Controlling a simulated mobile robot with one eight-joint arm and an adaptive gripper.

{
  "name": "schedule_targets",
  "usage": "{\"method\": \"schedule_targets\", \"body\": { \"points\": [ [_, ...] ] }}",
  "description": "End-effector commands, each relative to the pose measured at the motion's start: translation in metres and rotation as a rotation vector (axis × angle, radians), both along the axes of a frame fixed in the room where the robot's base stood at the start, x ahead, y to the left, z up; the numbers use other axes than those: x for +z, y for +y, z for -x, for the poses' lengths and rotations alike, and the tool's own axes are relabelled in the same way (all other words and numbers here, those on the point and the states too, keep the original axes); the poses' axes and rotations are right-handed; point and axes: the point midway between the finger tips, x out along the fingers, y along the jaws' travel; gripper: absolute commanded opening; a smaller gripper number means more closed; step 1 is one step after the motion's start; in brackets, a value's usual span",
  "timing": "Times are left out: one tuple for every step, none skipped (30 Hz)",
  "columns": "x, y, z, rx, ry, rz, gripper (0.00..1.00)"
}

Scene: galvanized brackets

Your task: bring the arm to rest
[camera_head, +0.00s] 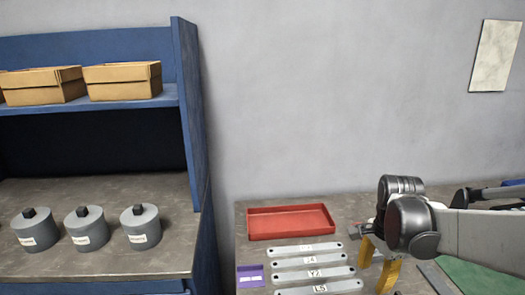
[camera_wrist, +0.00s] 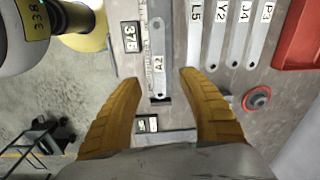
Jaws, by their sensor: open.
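My gripper (camera_head: 377,264) is at the right of the head view, over the workbench, with its yellow fingers pointing down. In the wrist view my gripper (camera_wrist: 160,78) has its two fingers spread apart, and nothing is clasped between them. A grey bracket labelled A2 (camera_wrist: 158,45) lies beyond and between the fingertips in that view. Its exact distance from the fingers cannot be told. My arm stretches in from the right edge of the head view.
Brackets labelled L5 (camera_head: 335,287), Y2 (camera_head: 330,273), J4 and P3 lie in a row in front of a red tray (camera_head: 290,236). A purple item (camera_head: 250,276) sits left of them. Blue shelving (camera_head: 188,110) with lidded grey canisters (camera_head: 84,230) stands at left. A red round part (camera_wrist: 256,99) is near the right finger.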

Motion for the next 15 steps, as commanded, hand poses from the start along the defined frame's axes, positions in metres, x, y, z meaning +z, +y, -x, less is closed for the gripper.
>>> {"method": "schedule_targets", "body": {
  "points": [
    [0.01, 0.011, 0.008, 0.082, -0.03, 0.012, 0.49],
    [0.016, 0.018, 0.012, 0.146, -0.054, 0.023, 0.49],
    [0.024, 0.028, 0.019, 0.239, -0.088, 0.041, 0.49],
    [0.03, 0.035, 0.024, 0.311, -0.115, 0.058, 0.49],
    [0.035, 0.042, 0.03, 0.386, -0.141, 0.075, 0.49],
    [0.041, 0.052, 0.037, 0.484, -0.177, 0.1, 0.49],
    [0.046, 0.058, 0.043, 0.558, -0.203, 0.122, 0.49],
    [0.049, 0.065, 0.048, 0.63, -0.229, 0.143, 0.49],
    [0.054, 0.074, 0.056, 0.725, -0.262, 0.175, 0.49],
    [0.056, 0.08, 0.062, 0.795, -0.286, 0.2, 0.49],
    [0.058, 0.085, 0.067, 0.861, -0.308, 0.225, 0.49],
    [0.06, 0.092, 0.073, 0.946, -0.338, 0.259, 0.49],
    [0.061, 0.096, 0.078, 1.004, -0.356, 0.283, 0.49],
    [0.061, 0.101, 0.083, 1.058, -0.374, 0.308, 0.49],
    [0.062, 0.105, 0.087, 1.123, -0.395, 0.338, 0.49]
  ]
}}
